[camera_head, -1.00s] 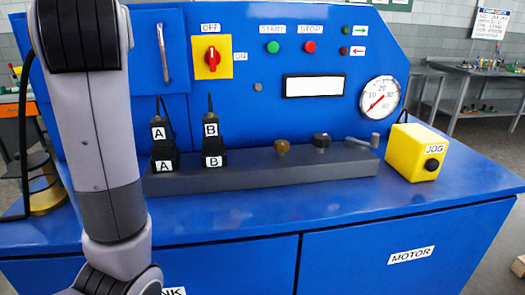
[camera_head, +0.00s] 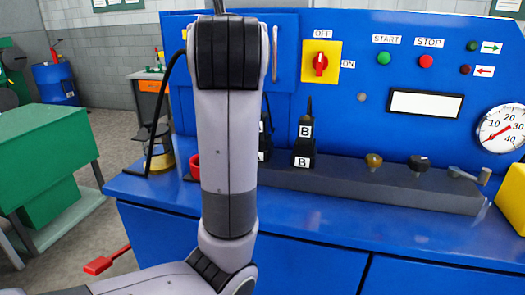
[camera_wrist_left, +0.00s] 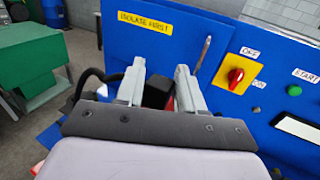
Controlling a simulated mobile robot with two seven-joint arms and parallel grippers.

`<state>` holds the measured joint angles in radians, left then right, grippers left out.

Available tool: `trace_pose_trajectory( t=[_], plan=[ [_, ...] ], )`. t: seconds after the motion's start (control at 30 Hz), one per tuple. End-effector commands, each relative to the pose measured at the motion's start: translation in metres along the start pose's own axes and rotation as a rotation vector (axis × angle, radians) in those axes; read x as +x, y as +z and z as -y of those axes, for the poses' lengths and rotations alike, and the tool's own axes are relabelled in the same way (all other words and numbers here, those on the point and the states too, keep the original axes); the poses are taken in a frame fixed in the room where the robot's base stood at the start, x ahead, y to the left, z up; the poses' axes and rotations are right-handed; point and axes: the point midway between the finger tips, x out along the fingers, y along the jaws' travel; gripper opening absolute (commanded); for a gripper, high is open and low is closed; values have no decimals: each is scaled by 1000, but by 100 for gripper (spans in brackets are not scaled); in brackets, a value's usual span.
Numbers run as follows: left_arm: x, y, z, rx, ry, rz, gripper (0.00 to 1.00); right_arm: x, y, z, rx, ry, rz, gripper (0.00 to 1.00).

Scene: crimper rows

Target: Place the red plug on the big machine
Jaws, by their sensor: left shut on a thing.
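In the left wrist view my left gripper (camera_wrist_left: 160,72) has its two grey fingers apart around something mostly hidden. A small red part (camera_wrist_left: 170,104), probably the red plug, shows between them, next to a black shape (camera_wrist_left: 157,93). In the head view my left arm hides the gripper; a red piece (camera_head: 195,166) peeks out at the arm's left edge, above the machine's ledge. I cannot tell whether it touches the ledge. The big blue machine (camera_head: 345,215) fills the middle and right. My right gripper is not in view.
A black plug marked B (camera_head: 304,140) stands upright on the dark strip (camera_head: 365,185); another is mostly behind my arm. Knobs and a yellow box (camera_head: 512,200) are to the right. A yellow-based object (camera_head: 160,160) with a black cable stands left. A red paddle-shaped piece (camera_head: 105,262) shows low left.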

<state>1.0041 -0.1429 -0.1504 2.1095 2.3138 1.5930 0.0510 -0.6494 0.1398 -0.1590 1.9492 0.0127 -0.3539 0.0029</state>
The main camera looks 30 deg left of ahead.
Motion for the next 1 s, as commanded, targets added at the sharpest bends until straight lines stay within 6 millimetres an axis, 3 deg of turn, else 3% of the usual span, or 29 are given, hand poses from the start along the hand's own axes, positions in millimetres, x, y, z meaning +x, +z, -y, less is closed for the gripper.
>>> trace_pose_trajectory(
  t=[0.6,1.0],
  plan=[
    [0,-130,0,6,1,0,0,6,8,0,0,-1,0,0],
    [0,-175,0,6,1,1,0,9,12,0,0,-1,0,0]
  ],
)
